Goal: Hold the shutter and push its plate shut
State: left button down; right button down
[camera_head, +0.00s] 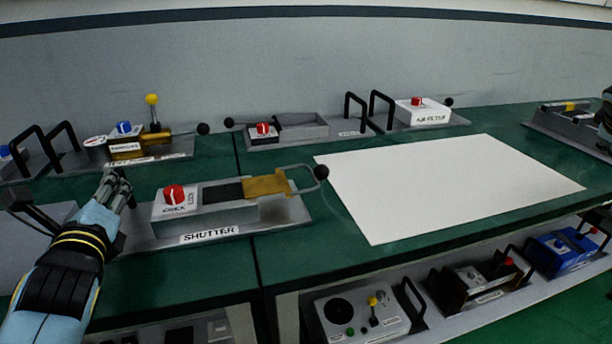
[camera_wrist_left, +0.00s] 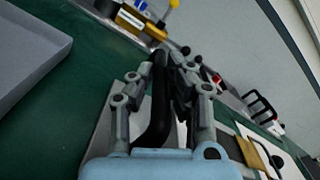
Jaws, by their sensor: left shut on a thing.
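The shutter (camera_head: 285,210) is a grey metal unit with a "SHUTTER" label and a red knob (camera_head: 174,194) on a white block. Its ochre plate (camera_head: 267,185) lies at the right part of the unit, with a dark strip (camera_head: 222,193) to its left. A bent metal rod with a black ball (camera_head: 321,172) sticks out at the right. My left gripper (camera_head: 116,184) is at the shutter's left end. In the left wrist view its fingers (camera_wrist_left: 168,72) are shut on a black handle (camera_wrist_left: 155,115). My right gripper (camera_head: 604,118) is partly cut off at the right edge.
A white sheet (camera_head: 450,185) lies right of the shutter. Other units stand behind, including one with a yellow ball (camera_head: 152,99) and an air filter unit (camera_head: 423,112). A grey unit (camera_head: 40,225) is close left of my left gripper. More units sit on a lower shelf.

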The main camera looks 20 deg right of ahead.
jog(key=w+a+r+t+y, duration=0.25)
jog(key=w+r, duration=0.45)
jog(key=r, duration=0.6)
jog(key=w+a+r+n+t+y, duration=0.1)
jog(key=w+a+r+n+y, duration=0.2)
jog(key=a, duration=0.5)
jog(key=w+a+f+n+y, duration=0.3)
jog(key=a+f, duration=0.2)
jog(key=a, duration=0.5)
jog(key=w+a+f+n+y, duration=0.25)
jog(key=a+f+y, duration=0.2)
jog(key=a, duration=0.65)
jog(key=s+a+f+n+y, duration=0.2)
jog(key=a+n+y, duration=0.15)
jog(key=a, duration=0.75)
jog(key=s+a+f+n+y, duration=0.2)
jog(key=s+a+f+y, duration=0.15)
jog(key=a, duration=0.75)
jog(key=shift+g, duration=0.25)
jog(key=x, duration=0.3)
jog(key=f+x, duration=0.1)
jog(key=x, duration=0.2)
jog(key=d+x, duration=0.1)
jog(key=x, duration=0.2)
jog(key=shift+w+a+f, duration=0.15)
jog(key=shift+w+f, duration=0.05)
jog(key=shift+f, duration=0.05)
jog(key=shift+a, duration=0.15)
